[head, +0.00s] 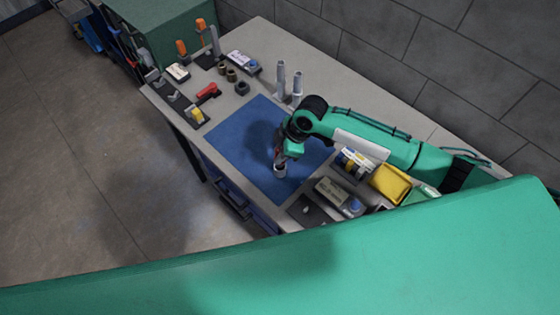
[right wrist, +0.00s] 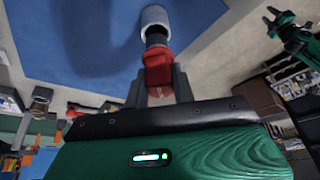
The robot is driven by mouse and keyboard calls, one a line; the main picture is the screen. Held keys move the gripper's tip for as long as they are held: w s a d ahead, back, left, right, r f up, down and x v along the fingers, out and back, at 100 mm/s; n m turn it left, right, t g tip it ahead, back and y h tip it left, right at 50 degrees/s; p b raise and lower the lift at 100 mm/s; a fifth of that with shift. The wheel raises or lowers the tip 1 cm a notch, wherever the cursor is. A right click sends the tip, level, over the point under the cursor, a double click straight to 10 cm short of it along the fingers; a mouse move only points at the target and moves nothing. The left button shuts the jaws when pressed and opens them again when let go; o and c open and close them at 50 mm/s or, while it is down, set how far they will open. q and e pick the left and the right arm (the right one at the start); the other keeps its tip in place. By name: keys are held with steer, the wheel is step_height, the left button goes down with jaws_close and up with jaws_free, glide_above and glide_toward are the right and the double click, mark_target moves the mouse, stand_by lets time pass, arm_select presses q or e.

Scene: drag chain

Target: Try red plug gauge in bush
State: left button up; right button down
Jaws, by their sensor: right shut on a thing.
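My right gripper (head: 281,158) points down over the blue mat (head: 236,139). In the right wrist view its two fingers (right wrist: 160,85) are shut on the red body of the plug gauge (right wrist: 157,65). The gauge's dark end (right wrist: 155,38) points at the mouth of the pale grey bush (right wrist: 155,17). The end is at or just inside the mouth; I cannot tell how deep. In the head view the bush (head: 280,171) stands on the mat right under the gripper. My left gripper (right wrist: 277,24) seems to show at the right wrist view's upper right, away from the bush; its jaws are unclear.
Two grey upright cylinders (head: 297,83) stand behind the mat. A red-handled item (head: 208,91) and dark rings (head: 242,88) lie at the left. The mat's left half is clear.

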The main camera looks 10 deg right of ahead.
steer(key=shift+r+p, duration=0.45)
steer(key=shift+r, duration=0.35)
steer(key=shift+r+p, duration=0.45)
steer(key=shift+r, duration=0.7)
steer(key=shift+w, duration=0.15)
